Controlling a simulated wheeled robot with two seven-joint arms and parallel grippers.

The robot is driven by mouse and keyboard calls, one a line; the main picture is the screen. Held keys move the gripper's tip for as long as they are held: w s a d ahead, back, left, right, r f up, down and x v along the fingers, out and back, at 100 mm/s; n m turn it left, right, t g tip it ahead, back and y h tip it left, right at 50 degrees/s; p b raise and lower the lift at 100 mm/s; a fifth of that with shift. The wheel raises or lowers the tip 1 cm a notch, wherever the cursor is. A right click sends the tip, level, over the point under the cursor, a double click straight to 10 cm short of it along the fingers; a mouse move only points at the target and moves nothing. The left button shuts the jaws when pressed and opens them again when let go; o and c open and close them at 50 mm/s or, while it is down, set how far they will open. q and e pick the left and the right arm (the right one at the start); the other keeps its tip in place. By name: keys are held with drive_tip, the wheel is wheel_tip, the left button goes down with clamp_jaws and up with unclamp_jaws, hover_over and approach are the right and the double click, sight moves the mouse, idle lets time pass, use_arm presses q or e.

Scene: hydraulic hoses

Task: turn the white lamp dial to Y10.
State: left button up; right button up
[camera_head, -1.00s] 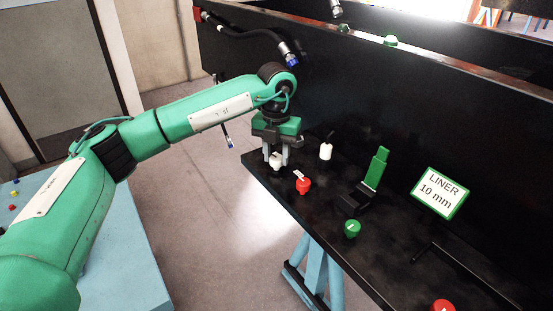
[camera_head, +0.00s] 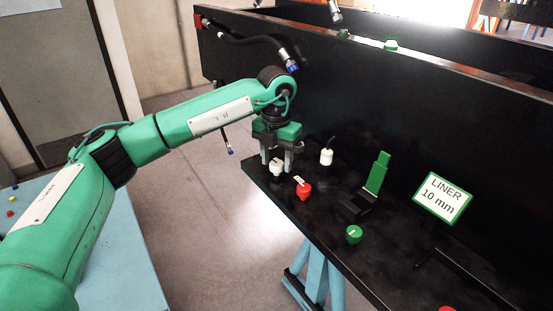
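The white dial (camera_head: 277,168) sits at the left end of the black bench, with a pale pointer on top. My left gripper (camera_head: 277,163) points down over it, with one finger on each side. The fingers look spread, with a small gap to the dial, though contact is hard to judge at this size. The dial's scale marks, including Y10, cannot be read. My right gripper is not in view.
Close to the right stand a red dial (camera_head: 304,190) with a white pointer and a white cylinder (camera_head: 326,157). A green dial (camera_head: 354,234), a green upright lever (camera_head: 376,172) and a "LINER 10 mm" sign (camera_head: 442,197) stand farther right. A black wall (camera_head: 350,100) rises behind.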

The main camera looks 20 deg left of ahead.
sight(276, 163)
use_arm(q)
drive_tip(key=shift+o, duration=0.3)
drive_tip(key=shift+f, duration=0.1)
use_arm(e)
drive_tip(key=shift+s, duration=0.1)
use_arm(q)
drive_tip(key=shift+r, duration=0.35)
wheel_tip(276, 163, up, 13)
drive_tip(key=b, duration=0.1)
drive_tip(key=shift+b, duration=0.35)
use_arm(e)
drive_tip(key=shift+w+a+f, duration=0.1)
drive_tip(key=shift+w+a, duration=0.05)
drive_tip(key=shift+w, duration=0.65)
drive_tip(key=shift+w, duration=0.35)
use_arm(q)
drive_tip(key=shift+s, duration=0.1)
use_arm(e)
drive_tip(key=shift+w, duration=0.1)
